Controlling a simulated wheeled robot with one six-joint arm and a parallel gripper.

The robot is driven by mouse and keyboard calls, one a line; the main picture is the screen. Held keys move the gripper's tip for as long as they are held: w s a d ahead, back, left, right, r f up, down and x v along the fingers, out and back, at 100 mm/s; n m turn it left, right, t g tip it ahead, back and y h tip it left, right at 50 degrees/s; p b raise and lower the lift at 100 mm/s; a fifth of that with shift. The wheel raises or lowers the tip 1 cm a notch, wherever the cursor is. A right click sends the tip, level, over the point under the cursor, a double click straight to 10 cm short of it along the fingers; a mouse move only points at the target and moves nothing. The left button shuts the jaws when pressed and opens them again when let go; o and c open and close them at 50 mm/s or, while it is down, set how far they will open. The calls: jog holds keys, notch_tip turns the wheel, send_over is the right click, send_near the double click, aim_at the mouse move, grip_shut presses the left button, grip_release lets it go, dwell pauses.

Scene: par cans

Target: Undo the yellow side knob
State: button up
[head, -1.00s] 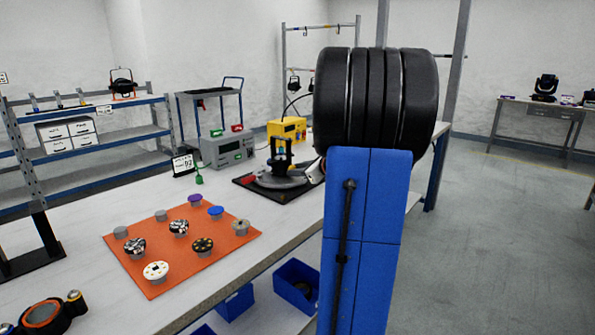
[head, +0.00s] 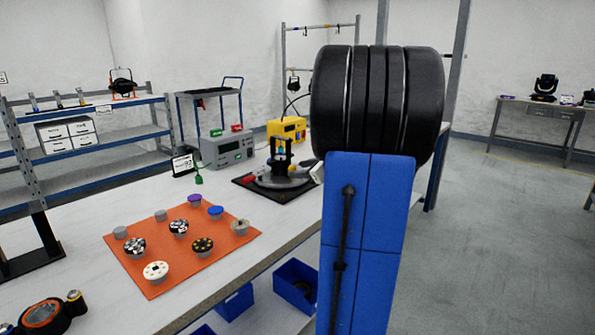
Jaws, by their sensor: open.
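A dark round fixture on a black board (head: 240,182) stands on the bench, left of my arm. It has a dark upright part (head: 281,150) and small coloured bits, including yellow and red, too small to tell apart as knobs. I cannot make out for sure which is the yellow side knob. A black can with an orange ring (head: 42,313) lies at the near left edge, with a gold-topped black part (head: 74,298) beside it. My large blue and black arm fills the middle right.
An orange mat (head: 150,284) holds several round knobs or discs. Blue bins (head: 296,286) sit below the bench. The floor at right is open (head: 480,240).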

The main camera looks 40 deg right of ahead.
jog(key=v, duration=1.5)
jog(key=shift+s+r, duration=0.1)
jog(key=f+m+t, duration=0.1)
jog(key=f, duration=0.1)
jog(key=d+f+m+t+y, duration=0.1)
jog(key=f, duration=0.1)
jog(key=d+f+m+t+y, duration=0.1)
jog(key=f, duration=0.1)
jog(key=shift+s+f, duration=0.1)
jog(key=shift+s, duration=0.2)
jog(key=shift+s+d+f+m+t, duration=0.2)
jog(key=shift+f+m+t, duration=0.1)
jog(key=shift+m+t, duration=0.25)
jog(key=w, duration=1.1)
jog(key=w+a, duration=0.1)
jog(key=w, duration=0.5)
jog(key=shift+w+a, duration=0.1)
jog(key=shift+w, duration=0.05)
jog(key=c, duration=1.1)
